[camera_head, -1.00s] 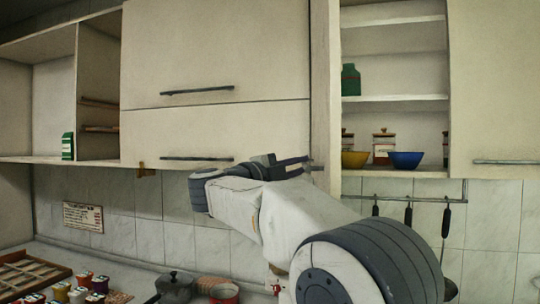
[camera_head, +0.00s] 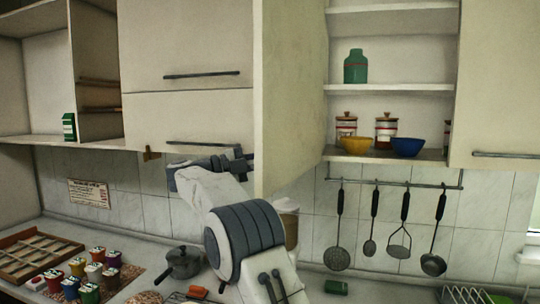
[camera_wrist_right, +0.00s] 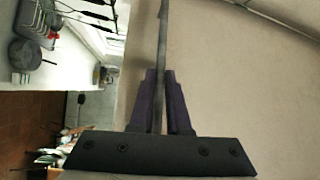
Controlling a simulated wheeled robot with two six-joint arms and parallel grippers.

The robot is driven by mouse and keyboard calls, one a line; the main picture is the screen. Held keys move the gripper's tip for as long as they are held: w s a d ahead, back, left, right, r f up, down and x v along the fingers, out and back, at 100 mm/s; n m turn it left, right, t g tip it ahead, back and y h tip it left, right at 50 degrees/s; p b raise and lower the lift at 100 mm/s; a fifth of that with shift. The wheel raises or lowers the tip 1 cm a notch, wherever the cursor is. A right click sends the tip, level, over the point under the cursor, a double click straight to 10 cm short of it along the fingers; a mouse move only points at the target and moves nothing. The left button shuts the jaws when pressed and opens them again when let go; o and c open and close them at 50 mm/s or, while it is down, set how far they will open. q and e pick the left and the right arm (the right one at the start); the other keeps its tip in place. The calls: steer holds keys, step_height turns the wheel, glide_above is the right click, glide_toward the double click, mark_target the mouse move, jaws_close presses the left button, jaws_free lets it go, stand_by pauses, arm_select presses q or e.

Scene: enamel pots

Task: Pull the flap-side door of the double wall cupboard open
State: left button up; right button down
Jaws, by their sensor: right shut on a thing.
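The flap-side door (camera_head: 290,90) of the double wall cupboard stands swung well open, seen at a slant. It hides part of the wall behind it. Its outer face, turned left, is hidden in the head view; in the right wrist view a beige door face (camera_wrist_right: 230,70) fills the right side. My right gripper (camera_head: 244,161) is at the door's lower front edge. In the right wrist view its fingers (camera_wrist_right: 160,78) are shut on a thin dark bar handle (camera_wrist_right: 162,35) along that face. The cupboard's other door (camera_head: 500,80) is shut. My left gripper is not in view.
Open shelves hold a green jar (camera_head: 355,67), a yellow bowl (camera_head: 356,146) and a blue bowl (camera_head: 407,147). Utensils hang from a rail (camera_head: 395,184) below. Two shut flap fronts (camera_head: 185,40) are left of the door. A pot (camera_head: 184,263) and small cups stand on the counter.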

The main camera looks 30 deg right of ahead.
steer(key=c, duration=0.9)
jaws_free()
steer(key=shift+s, duration=0.1)
steer(key=b+v, duration=0.1)
steer(key=v, duration=0.9)
steer(key=shift+a, duration=0.25)
